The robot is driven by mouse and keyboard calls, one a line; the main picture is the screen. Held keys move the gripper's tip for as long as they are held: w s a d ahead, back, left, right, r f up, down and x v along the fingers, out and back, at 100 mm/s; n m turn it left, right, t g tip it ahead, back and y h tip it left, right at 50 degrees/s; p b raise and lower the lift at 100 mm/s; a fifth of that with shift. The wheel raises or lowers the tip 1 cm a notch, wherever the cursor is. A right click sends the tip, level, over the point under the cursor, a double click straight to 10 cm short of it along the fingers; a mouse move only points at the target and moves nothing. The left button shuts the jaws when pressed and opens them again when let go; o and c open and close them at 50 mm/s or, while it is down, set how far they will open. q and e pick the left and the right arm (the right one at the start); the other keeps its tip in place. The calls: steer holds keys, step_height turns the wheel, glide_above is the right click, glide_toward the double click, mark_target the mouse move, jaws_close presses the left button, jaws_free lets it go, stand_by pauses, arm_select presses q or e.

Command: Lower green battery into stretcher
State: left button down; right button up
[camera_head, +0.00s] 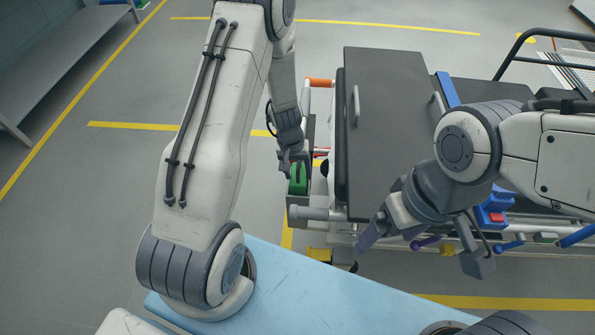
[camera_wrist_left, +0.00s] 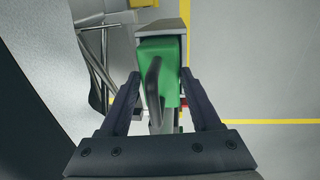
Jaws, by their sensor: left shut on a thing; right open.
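The green battery (camera_head: 298,178) is at the near left end of the stretcher (camera_head: 390,120), at a narrow grey bracket (camera_head: 309,135). My left gripper (camera_head: 291,158) points down and is shut on it from above. In the left wrist view the battery (camera_wrist_left: 172,62) with its dark handle (camera_wrist_left: 153,82) lies between the two fingers of my left gripper (camera_wrist_left: 158,80). A grey block (camera_wrist_left: 170,28) adjoins its far end. I cannot tell how deep the battery sits, as its lower part is hidden. My right gripper (camera_head: 425,248) is open and empty over the stretcher's near side.
An orange handle (camera_head: 320,83) is beyond the bracket. A light-blue surface (camera_head: 300,290) fills the foreground. The floor left of the stretcher is clear; a grey bench (camera_head: 60,65) stands far left.

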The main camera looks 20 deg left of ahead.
mark_target(294, 175)
arm_select(q)
steer(key=shift+f+b, duration=0.45)
steer(key=shift+f, duration=0.05)
jaws_free()
steer(key=r+p, duration=0.1)
steer(key=r, duration=0.2)
steer(key=r+p, duration=0.1)
steer(key=r, duration=0.3)
steer(key=a+r+p, duration=0.1)
steer(key=r, duration=0.2)
steer(key=shift+s+a+r+p, duration=0.1)
steer(key=shift+s+r+p, duration=0.05)
steer(key=shift+p, duration=0.25)
